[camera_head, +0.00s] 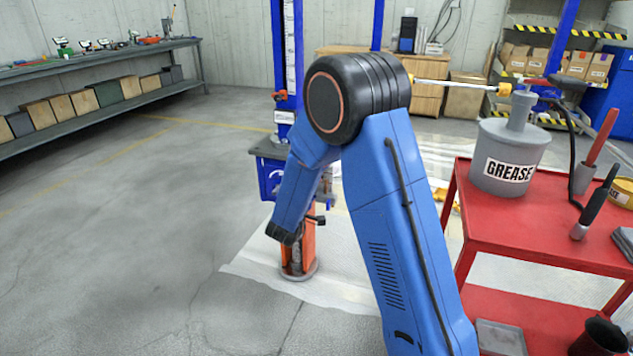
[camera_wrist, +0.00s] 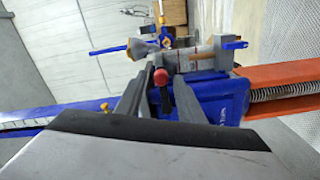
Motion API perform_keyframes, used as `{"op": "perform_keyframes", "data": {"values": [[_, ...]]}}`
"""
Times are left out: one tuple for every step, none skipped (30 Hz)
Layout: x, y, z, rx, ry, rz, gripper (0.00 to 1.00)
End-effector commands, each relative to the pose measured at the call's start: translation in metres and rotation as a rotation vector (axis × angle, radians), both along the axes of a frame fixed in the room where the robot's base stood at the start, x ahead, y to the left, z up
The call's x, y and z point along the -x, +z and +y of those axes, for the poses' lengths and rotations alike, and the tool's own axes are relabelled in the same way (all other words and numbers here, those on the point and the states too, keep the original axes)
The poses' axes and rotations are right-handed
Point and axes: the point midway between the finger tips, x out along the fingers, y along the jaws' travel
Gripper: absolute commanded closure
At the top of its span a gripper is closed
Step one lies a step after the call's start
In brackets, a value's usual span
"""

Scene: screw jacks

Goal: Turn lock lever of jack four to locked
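Jack four is partly hidden behind my arm in the head view, with a blue upper column (camera_head: 291,60), a blue housing (camera_head: 270,178) and an orange lower leg (camera_head: 297,255) on a round base. In the wrist view the blue housing (camera_wrist: 212,98) lies past my fingers, and the orange leg with its screw (camera_wrist: 275,93) runs to the right. A short dark lever with a red knob (camera_wrist: 161,77) shows between the two grey fingers of my gripper (camera_wrist: 163,76). The fingers are apart; contact with the lever is unclear. My gripper is hidden in the head view.
A red cart (camera_head: 540,205) with a grease can (camera_head: 512,160) and tools stands on the right. A shelf (camera_head: 100,100) with several boxes runs along the left wall. A blue rod (camera_wrist: 108,49) and yellow parts lie beyond the housing. The left floor is clear.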

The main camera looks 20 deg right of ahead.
Motion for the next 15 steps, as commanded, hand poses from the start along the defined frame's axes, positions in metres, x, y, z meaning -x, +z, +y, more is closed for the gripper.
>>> {"op": "perform_keyframes", "data": {"values": [[0.008,0.0,0.007,0.001,0.004,0.0,0.65],[0.012,0.0,0.011,0.001,0.004,0.0,0.65],[0.019,0.0,0.015,0.001,0.004,0.0,0.65],[0.024,0.0,0.019,0.0,0.004,0.001,0.65],[0.029,0.0,0.023,0.001,0.005,0.001,0.65],[0.035,0.0,0.027,0.001,0.004,0.0,0.65],[0.04,0.0,0.031,0.001,0.004,-0.001,0.65],[0.045,0.0,0.035,0.001,0.005,-0.001,0.65],[0.052,0.0,0.039,0.0,0.005,0.0,0.65],[0.057,0.0,0.043,0.0,0.004,0.0,0.65],[0.061,0.0,0.046,0.0,0.005,0.0,0.65],[0.067,0.0,0.051,0.001,0.005,-0.001,0.65],[0.072,0.0,0.054,0.001,0.004,-0.001,0.65],[0.076,0.0,0.057,0.002,0.004,0.0,0.65],[0.082,0.0,0.062,0.0,0.005,0.0,0.65]]}}
